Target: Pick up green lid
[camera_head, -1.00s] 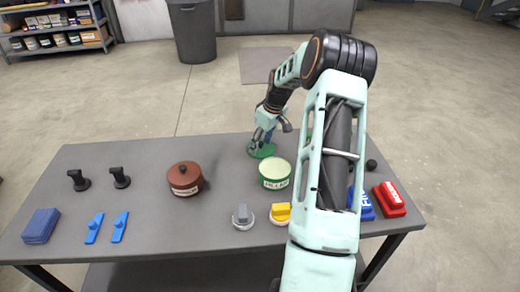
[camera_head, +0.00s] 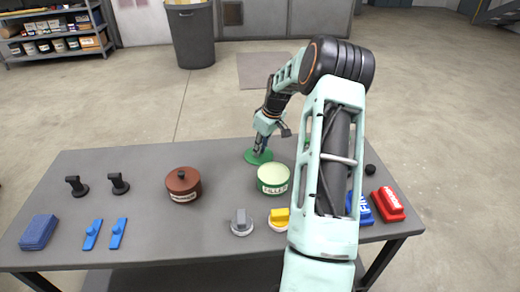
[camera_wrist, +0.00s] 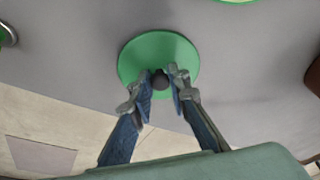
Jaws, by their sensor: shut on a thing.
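The green lid (camera_head: 252,158) is a flat round disc with a dark knob in its middle, at the back of the grey table. It also shows in the wrist view (camera_wrist: 180,52), with the knob between my fingertips. My gripper (camera_head: 262,146) is shut on the lid's knob; its fingers (camera_wrist: 160,82) lie on both sides of it. I cannot tell whether the lid touches the table.
A brown lidded pot (camera_head: 184,193) stands left of the tin. A grey-knobbed piece (camera_head: 242,227) and a yellow-knobbed piece (camera_head: 279,221) lie in front. Blue (camera_head: 362,211) and red (camera_head: 388,204) items lie right of my arm.

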